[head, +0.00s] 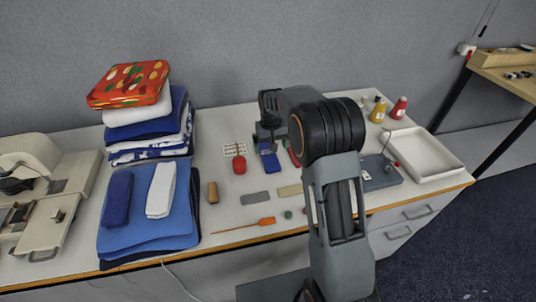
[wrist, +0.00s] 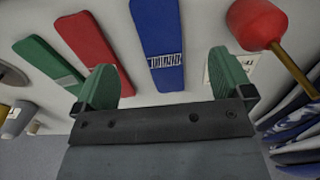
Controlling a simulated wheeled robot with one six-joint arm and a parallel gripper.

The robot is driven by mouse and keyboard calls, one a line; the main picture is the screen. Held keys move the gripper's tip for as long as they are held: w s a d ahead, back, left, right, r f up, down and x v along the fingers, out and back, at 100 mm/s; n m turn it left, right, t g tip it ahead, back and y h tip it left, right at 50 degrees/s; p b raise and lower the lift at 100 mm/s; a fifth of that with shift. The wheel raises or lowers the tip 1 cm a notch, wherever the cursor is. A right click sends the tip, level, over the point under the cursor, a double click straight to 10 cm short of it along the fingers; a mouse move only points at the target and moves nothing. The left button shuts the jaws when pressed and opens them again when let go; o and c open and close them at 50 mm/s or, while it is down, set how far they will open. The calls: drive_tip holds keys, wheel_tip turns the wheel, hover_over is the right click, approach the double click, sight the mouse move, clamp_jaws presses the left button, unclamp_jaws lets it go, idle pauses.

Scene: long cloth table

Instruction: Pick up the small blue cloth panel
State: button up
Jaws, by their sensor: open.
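The small blue panel (wrist: 158,30) lies flat on the table in the wrist view, with a striped white label near its close end. My gripper (wrist: 164,75) is open, with a green-padded finger on each side of the line of the panel and nothing held between them. In the head view the blue panel (head: 272,163) lies just below my gripper (head: 268,138), partly hidden by it. I cannot tell the height of the fingers above it.
A red panel (wrist: 88,42) and a green panel (wrist: 45,62) lie left of the blue one in the wrist view. A red-headed tool (wrist: 257,22) lies to its right. In the head view, folded cloths (head: 150,235) stand left and a white tray (head: 445,165) right.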

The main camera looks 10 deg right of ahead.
sight(272, 162)
drive_tip(key=shift+d+f+p, duration=0.15)
drive_tip(key=shift+f+p, duration=0.15)
drive_tip(key=shift+f, duration=4)
drive_tip(key=shift+c, duration=0.5)
drive_tip(key=c, duration=0.9)
